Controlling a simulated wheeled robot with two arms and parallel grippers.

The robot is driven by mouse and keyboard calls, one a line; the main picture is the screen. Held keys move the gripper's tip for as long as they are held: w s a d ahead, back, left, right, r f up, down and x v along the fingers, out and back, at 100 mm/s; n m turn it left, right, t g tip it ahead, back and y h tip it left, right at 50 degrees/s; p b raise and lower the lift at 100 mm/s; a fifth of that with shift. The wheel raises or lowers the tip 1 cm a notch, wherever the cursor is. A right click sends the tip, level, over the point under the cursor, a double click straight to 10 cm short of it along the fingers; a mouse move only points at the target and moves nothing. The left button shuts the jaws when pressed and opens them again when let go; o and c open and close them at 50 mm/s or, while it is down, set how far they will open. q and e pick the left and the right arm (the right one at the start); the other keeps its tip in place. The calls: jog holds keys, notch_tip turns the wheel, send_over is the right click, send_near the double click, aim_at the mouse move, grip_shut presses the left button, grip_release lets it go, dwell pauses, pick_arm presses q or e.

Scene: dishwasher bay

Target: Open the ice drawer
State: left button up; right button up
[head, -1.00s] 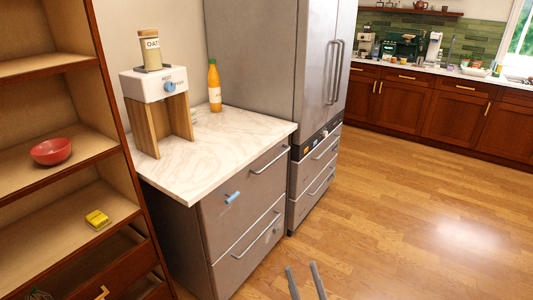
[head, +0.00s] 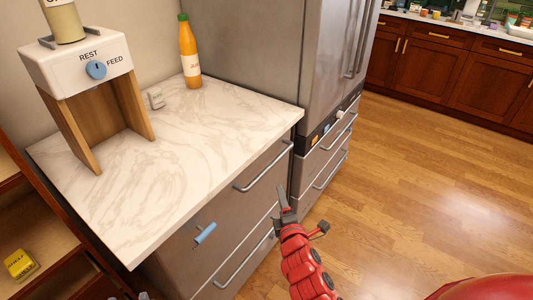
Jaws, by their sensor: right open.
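No readable label marks which drawer is the ice drawer. The grey fridge (head: 270,60) has a shut upper drawer (head: 318,158) and a shut lower drawer (head: 322,186) at its base, each with a bar handle. A dark strip with small orange and white marks (head: 326,128) runs above them. My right gripper (head: 303,213) is open and empty, in front of these drawers. Only small grey tips, perhaps my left gripper (head: 142,296), show at the bottom edge.
A wooden shelf with a yellow box (head: 19,263) stands left. The wood floor (head: 430,180) is clear to the right.

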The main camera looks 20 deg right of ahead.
aim_at(272, 163)
jog(key=w, duration=0.5)
jog(key=w+d+f+p, duration=0.1)
jog(key=w, duration=0.5)
jog(key=w+d+f+p, duration=0.1)
jog(key=w, duration=0.4)
jog(key=shift+w+d+f, duration=0.1)
jog(key=shift+w, duration=0.3)
grip_shut()
dwell(0.8)
